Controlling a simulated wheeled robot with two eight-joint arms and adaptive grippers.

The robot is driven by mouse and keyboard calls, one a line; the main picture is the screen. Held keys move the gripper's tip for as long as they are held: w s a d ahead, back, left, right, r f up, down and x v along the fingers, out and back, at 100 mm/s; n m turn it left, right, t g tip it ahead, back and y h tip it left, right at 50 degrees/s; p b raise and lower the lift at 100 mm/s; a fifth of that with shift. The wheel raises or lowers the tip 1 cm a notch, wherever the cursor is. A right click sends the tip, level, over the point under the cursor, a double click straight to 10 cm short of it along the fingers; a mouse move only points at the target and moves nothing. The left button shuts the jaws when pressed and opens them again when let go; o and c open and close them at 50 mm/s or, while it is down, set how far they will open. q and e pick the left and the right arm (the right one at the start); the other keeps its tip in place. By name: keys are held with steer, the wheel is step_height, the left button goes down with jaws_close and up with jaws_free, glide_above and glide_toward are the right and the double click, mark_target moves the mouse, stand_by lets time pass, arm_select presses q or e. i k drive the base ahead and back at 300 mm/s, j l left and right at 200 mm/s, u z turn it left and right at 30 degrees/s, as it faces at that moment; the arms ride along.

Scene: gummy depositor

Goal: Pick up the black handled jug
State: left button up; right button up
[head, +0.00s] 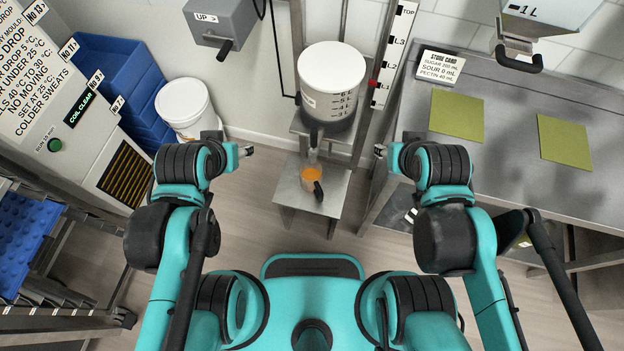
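The jug (311,174) holds orange liquid and has a black handle (319,191) toward my side. It stands on a low metal stand (332,197), below the spout of a white-lidded graduated vessel (331,80). My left gripper (248,151) is in the air to the left of the jug, apart from it. My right gripper (379,150) is in the air to its right, also apart. Both grippers' fingers are too small here to tell whether they are open or shut.
A metal bench (490,175) with green mats (457,115) fills the right. A level post (394,50) stands behind my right gripper. A white bucket (184,103), blue bins (118,75) and a cooling cabinet (60,110) are left. Open floor (245,215) lies left of the stand.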

mark_target(311, 174)
steer(key=k+u, duration=0.15)
steer(key=u, duration=0.25)
steer(key=k+u, duration=0.15)
steer(key=u, duration=0.2)
steer(key=k+u, duration=0.15)
steer(key=u, duration=0.25)
